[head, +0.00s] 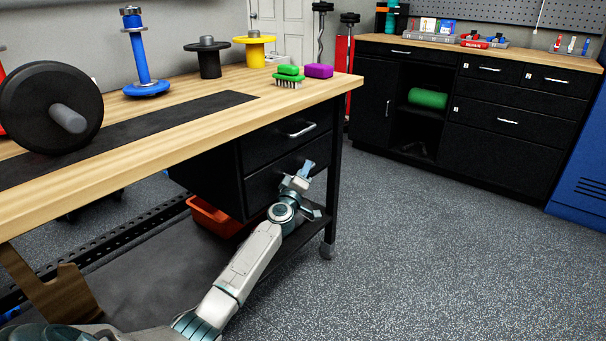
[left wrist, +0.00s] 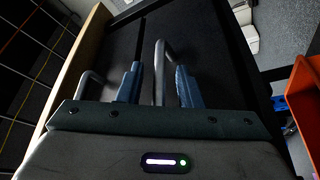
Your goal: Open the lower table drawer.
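The lower table drawer (head: 262,188) is a black drawer under the wooden bench top, and it looks shut. My left gripper (head: 303,170) is at its front and hides its handle in the head view. In the left wrist view the lower drawer's grey bar handle (left wrist: 160,68) stands between the two blue fingers of my left gripper (left wrist: 157,85). The fingers are apart, with a gap on both sides of the bar. The upper drawer (head: 270,146) above also looks shut, with its own handle (head: 302,130). My right gripper is not in view.
An orange bin (head: 208,216) sits on the shelf below the drawers. The table leg (head: 333,185) stands just right of my left gripper. Weights, a green brush (head: 288,81) and a purple block (head: 319,71) are on the table top (head: 225,90). The floor to the right is clear.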

